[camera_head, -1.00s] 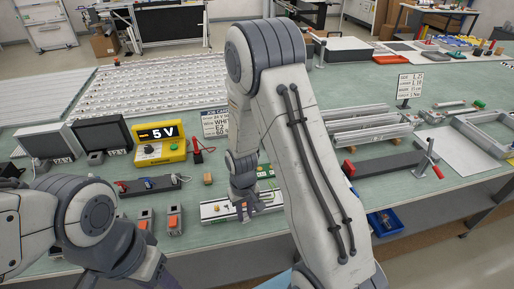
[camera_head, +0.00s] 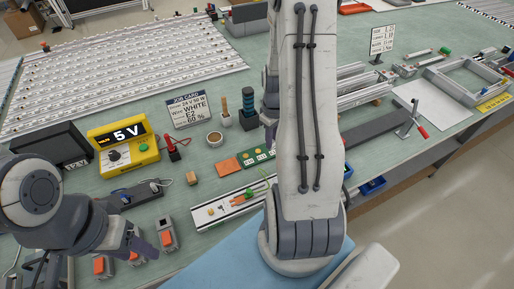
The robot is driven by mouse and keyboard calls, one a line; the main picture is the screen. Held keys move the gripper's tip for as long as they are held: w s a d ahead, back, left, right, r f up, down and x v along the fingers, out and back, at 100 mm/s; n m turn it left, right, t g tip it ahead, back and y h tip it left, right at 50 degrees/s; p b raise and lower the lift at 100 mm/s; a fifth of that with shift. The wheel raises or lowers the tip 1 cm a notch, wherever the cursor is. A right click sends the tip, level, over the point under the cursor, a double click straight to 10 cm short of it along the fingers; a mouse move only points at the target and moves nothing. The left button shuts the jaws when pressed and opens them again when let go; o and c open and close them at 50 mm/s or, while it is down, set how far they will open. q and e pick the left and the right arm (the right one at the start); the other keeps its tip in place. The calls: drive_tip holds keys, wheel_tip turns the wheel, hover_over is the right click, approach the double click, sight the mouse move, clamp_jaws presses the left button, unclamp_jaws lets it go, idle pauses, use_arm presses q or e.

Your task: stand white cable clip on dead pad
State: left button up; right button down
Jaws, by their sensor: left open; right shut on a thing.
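My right arm stands across the middle. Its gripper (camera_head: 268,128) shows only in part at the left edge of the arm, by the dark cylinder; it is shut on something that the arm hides. I cannot make out the white cable clip. An orange-brown square pad (camera_head: 229,166) lies left of a green board (camera_head: 257,157); I cannot tell whether it is the dead pad. A pale rail fixture (camera_head: 222,220) with small tan, red and green parts lies in front of them. My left gripper (camera_head: 136,243) is open at the lower left, by the small grey-and-orange blocks.
Grey blocks with orange tops (camera_head: 165,236) are at the front. Blue bins (camera_head: 372,185) hang at the right edge.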

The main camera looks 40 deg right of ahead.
drive_tip(key=s+d+r, duration=0.2)
drive_tip(key=s+d, duration=0.1)
drive_tip(key=d, duration=0.1)
drive_tip(key=p, duration=0.5)
hover_over(258, 151)
wheel_tip(258, 151, down, 7)
drive_tip(key=shift+f, duration=0.1)
wheel_tip(258, 151, down, 4)
drive_tip(key=shift+r+p, duration=0.15)
drive_tip(key=shift+p, duration=0.5)
drive_tip(key=shift+f, duration=0.2)
